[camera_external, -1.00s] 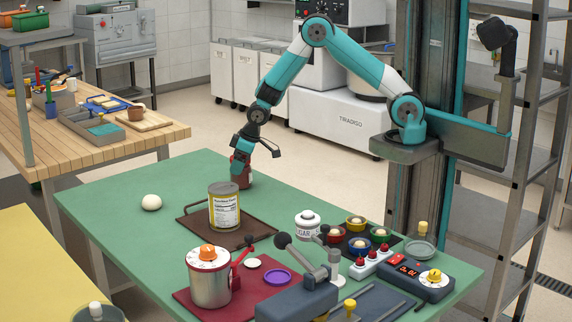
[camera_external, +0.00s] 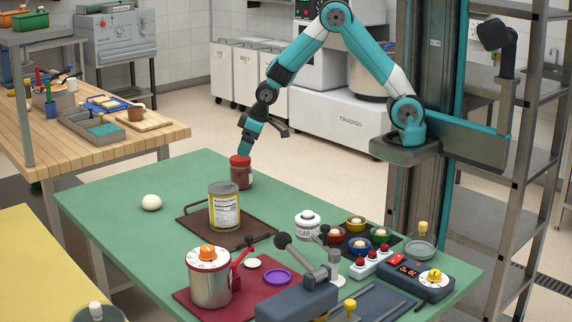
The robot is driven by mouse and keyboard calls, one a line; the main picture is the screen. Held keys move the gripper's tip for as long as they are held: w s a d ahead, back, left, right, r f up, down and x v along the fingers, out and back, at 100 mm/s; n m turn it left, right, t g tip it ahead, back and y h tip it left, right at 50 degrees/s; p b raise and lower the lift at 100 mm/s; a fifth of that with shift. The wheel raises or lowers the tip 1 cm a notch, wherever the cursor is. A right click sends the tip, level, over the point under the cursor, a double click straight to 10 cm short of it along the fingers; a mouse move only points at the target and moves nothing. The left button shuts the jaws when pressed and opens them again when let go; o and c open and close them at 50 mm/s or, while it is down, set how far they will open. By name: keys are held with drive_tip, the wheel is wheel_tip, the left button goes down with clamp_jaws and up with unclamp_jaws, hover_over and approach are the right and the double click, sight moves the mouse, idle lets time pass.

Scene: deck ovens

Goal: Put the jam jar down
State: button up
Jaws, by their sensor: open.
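The jam jar (camera_external: 241,175), dark red with a red lid, stands upright on the green table (camera_external: 120,200) near its far edge, behind the yellow-labelled can. My gripper (camera_external: 246,145) is just above the jar's lid, open and holding nothing. Its fingers point down toward the lid. I cannot tell if a fingertip still touches the lid.
The can (camera_external: 224,208) stands on a brown tray (camera_external: 195,227) just in front of the jar. A ball of dough (camera_external: 151,202) lies to the left.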

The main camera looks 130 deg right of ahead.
drive_tip(key=v, duration=0.5)
drive_tip(key=w+a+r+n+y, duration=0.2)
drive_tip(key=a+r+n, duration=0.15)
drive_tip(key=a, duration=1.15)
drive_tip(key=w+a+r+n+y, duration=0.1)
drive_tip(key=a+r+n+y, duration=0.25)
drive_tip(key=a, duration=1.15)
drive_tip(key=s+a+r+n+g+y, duration=0.2)
drive_tip(key=s+a+n, duration=0.7)
drive_tip(key=s+a, duration=0.8)
drive_tip(key=shift+s+a+r+g, duration=0.2)
drive_tip(key=shift+s+a+g, duration=0.3)
drive_tip(key=shift+a, duration=0.4)
drive_tip(key=shift+w, duration=0.1)
